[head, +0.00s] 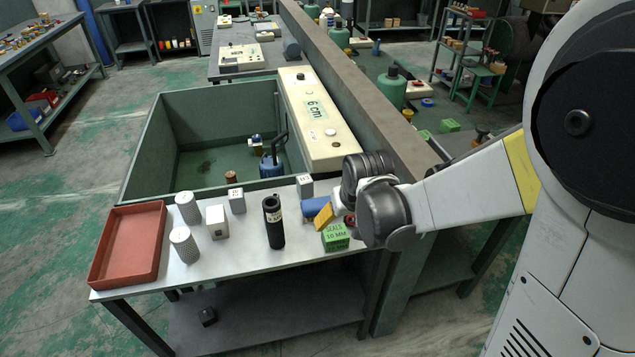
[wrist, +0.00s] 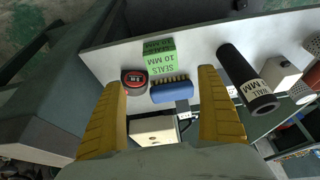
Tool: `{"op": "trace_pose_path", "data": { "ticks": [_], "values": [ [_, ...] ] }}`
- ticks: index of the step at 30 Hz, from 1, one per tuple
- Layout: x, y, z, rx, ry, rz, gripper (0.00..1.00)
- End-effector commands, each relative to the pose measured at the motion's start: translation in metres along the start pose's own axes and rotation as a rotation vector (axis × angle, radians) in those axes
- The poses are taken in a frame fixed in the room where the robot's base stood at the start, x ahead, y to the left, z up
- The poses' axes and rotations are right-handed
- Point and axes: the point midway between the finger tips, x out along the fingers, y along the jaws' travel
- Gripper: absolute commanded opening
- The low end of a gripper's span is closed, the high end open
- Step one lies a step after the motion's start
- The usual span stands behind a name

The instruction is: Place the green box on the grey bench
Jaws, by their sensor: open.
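The green box (head: 335,238), labelled SEALS 10 MM, rests on the light grey bench top (head: 262,257) near its front right edge in the head view. In the wrist view the green box (wrist: 159,58) lies beyond my fingertips, apart from them. My gripper (head: 323,216) is above the right end of the bench, beside the box; one yellow finger shows there. In the wrist view my gripper (wrist: 162,77) has its two yellow fingers wide apart, with nothing held between them. A blue brush (wrist: 171,91) and a black-and-red tape measure (wrist: 134,82) lie in the gap below.
A black cylinder (head: 273,222), a white box (head: 217,221), grey cylinders (head: 186,208) and a red tray (head: 108,247) stand to the left on the bench. A green tank (head: 140,150) and a cream beam (head: 316,121) lie behind. The bench's front strip is mostly clear.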

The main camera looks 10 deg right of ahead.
Motion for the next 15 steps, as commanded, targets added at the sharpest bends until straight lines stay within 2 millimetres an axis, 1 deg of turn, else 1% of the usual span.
{"op": "trace_pose_path", "data": {
  "ticks": [4,9,12,15],
  "values": [
    [0.018,0.0,0.0,0.0,-0.007,0.0,0.86],
    [0.049,0.0,0.001,0.0,-0.007,0.0,0.86],
    [0.06,0.0,0.001,0.0,-0.006,0.0,0.86],
    [0.065,0.0,0.0,0.0,-0.006,0.0,0.86]
  ]
}}
